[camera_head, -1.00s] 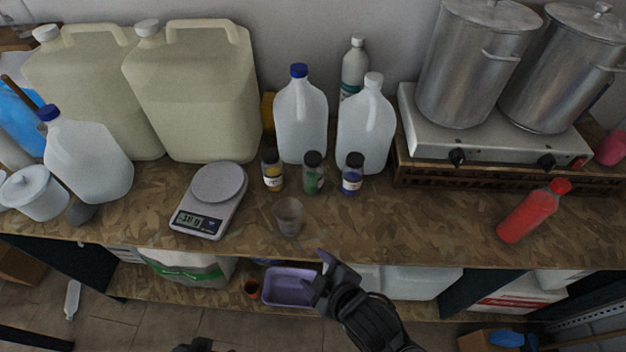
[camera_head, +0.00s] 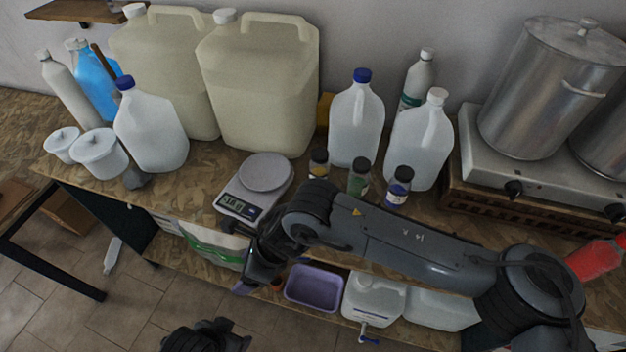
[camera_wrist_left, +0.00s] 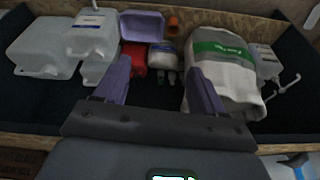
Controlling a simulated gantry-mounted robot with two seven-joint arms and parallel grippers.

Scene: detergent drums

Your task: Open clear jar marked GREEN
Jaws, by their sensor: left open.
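Three small dark-capped jars stand in a row on the bench in the head view. The middle one, the green jar (camera_head: 359,179), has its cap on, and its lower part is hidden behind my right arm. The yellow jar (camera_head: 318,163) is to its left and the blue jar (camera_head: 398,187) to its right. My right gripper (camera_head: 243,284) hangs in front of the bench edge, left of and below the jars; its finger gap is unclear. My left gripper (camera_head: 205,336) is low at the bottom edge. In the left wrist view its purple fingers (camera_wrist_left: 160,78) are apart and empty.
A scale (camera_head: 253,187) stands left of the jars. White jugs (camera_head: 356,120) stand close behind them. A hotplate (camera_head: 545,175) with steel pots is at right. A purple tub (camera_head: 314,288) is on the lower shelf.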

